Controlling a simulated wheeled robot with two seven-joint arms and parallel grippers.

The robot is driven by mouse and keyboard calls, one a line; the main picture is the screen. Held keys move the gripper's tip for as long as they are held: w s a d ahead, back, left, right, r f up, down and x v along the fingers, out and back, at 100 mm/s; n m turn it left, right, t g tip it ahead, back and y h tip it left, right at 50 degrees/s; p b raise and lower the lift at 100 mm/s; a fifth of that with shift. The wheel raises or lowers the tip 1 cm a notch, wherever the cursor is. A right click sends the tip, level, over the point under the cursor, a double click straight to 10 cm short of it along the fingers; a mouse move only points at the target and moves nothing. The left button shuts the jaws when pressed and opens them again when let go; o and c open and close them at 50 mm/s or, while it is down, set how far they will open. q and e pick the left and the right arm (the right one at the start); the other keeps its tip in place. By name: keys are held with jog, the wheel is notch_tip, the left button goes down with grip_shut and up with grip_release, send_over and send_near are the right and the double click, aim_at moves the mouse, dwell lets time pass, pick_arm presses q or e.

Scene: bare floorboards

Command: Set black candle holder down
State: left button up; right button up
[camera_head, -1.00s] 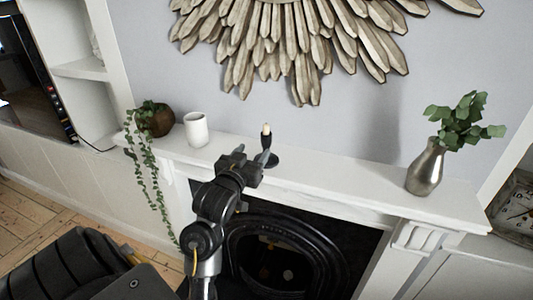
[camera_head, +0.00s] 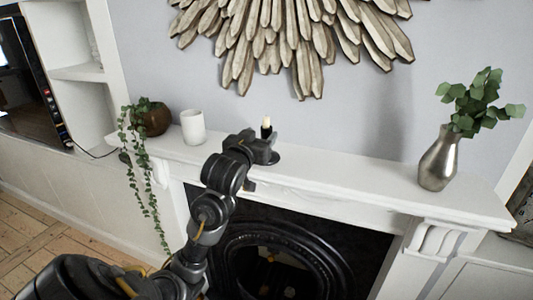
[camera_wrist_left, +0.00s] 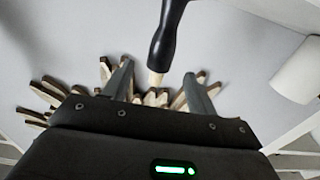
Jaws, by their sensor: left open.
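The black candle holder (camera_head: 267,132) stands upright on the white mantel shelf (camera_head: 345,177), with a pale candle (camera_head: 266,121) in its top. My left gripper (camera_head: 266,152) is in front of it in the head view and hides most of its stem. In the left wrist view, which is upside down, the holder's dark stem (camera_wrist_left: 168,35) and candle tip (camera_wrist_left: 155,78) show between the lines of the two spread fingers of my left gripper (camera_wrist_left: 158,88). The gripper is open, and no finger visibly presses on the holder. My right gripper is not in view.
A white cup (camera_head: 193,127) and a brown pot (camera_head: 154,121) with a trailing plant stand left of the holder. A silver vase (camera_head: 437,160) with leaves stands at the right end. The shelf between holder and vase is clear. A sunburst ornament (camera_head: 300,40) hangs above.

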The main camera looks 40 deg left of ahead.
aim_at(264, 130)
pick_arm(q)
jog(key=shift+x, duration=2.65)
jog(key=shift+s+d+r, duration=0.1)
jog(key=shift+r, duration=0.15)
jog(key=shift+c, duration=0.9)
grip_shut()
